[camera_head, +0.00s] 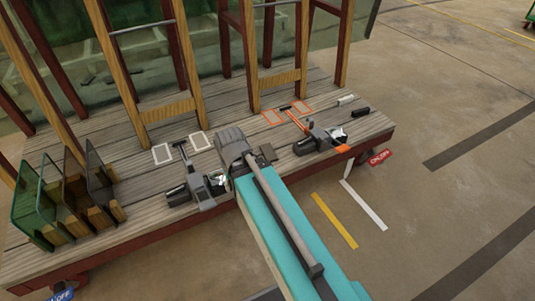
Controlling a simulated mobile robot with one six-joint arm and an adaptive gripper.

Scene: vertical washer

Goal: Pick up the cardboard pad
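My teal arm reaches from the bottom right up to a wooden platform (140,213). Its grey end (232,143) is over the platform's front part, between two tools. My gripper's fingers cannot be made out, so I cannot tell whether they are open or hold anything. A small, flat, dark brown-grey piece (267,153) shows just right of the arm's end; I cannot tell whether it is the cardboard pad or touches the gripper. No other thing can be clearly identified as the pad.
A dark clamp-like tool (196,184) lies left of my arm; an orange-handled tool (318,136) lies right. White outlines (162,153) and orange outlines (271,117) mark the boards. Upright panels (55,195) stand at left. Wooden posts (182,55) rise behind. Open floor (435,210) lies right.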

